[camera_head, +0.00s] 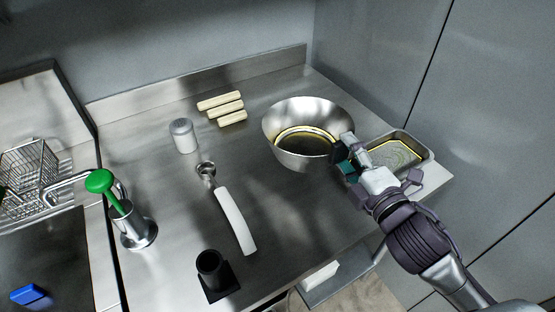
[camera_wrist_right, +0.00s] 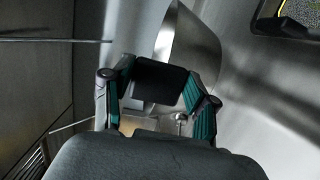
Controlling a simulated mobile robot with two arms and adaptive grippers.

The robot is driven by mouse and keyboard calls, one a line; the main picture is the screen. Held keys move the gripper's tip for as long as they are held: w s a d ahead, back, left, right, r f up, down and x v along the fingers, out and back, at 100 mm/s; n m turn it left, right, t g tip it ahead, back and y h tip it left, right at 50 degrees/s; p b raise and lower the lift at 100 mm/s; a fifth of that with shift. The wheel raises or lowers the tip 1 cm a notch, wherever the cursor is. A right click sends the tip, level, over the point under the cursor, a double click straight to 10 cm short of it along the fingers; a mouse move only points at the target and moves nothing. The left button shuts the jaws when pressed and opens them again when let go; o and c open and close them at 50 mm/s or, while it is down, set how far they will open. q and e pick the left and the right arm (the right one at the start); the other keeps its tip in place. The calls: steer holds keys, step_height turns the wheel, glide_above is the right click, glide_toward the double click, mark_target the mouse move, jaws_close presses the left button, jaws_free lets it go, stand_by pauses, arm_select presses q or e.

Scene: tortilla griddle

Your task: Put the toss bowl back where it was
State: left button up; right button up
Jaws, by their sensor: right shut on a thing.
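The toss bowl (camera_head: 289,153) is a wide shiny metal bowl at the back right of the steel counter, upright, with a yellowish ring visible inside. My right gripper (camera_head: 345,159) is at the bowl's right side, shut on its black handle. In the right wrist view the black handle (camera_wrist_right: 160,78) sits between the two teal-padded fingers, and the bowl's metal wall (camera_wrist_right: 190,48) rises just beyond. I cannot tell whether the bowl's base touches the counter.
A metal tray (camera_head: 425,163) with yellowish contents stands right of the bowl, close to my right gripper. Pale sticks (camera_head: 226,110), a grey-white canister (camera_head: 184,136), a white-handled ladle (camera_head: 234,220) and a black holder (camera_head: 213,272) stand left. Mid-counter is clear. A fryer basket (camera_head: 30,170) is far left.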

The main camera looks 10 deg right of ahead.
mark_target(315, 163)
steer(key=w+a+f, duration=0.2)
steer(key=a, duration=0.1)
steer(key=shift+w, duration=0.2)
steer(key=w+a+f, duration=0.2)
steer(key=a, duration=0.1)
steer(key=shift+w+f+p, duration=0.15)
steer(key=shift+w+p, duration=0.1)
steer(key=shift+p, duration=0.05)
steer(key=shift+w+a+f, duration=0.65)
steer(key=shift+w+f, duration=0.15)
step_height(315, 163, down, 3)
steer(key=shift+f, duration=0.45)
arm_select(q)
steer(key=shift+s+a+r, duration=0.1)
steer(key=shift+s+r, duration=0.05)
steer(key=shift+s, duration=0.95)
arm_select(e)
steer(key=shift+f, duration=0.15)
steer(key=o, duration=1.4)
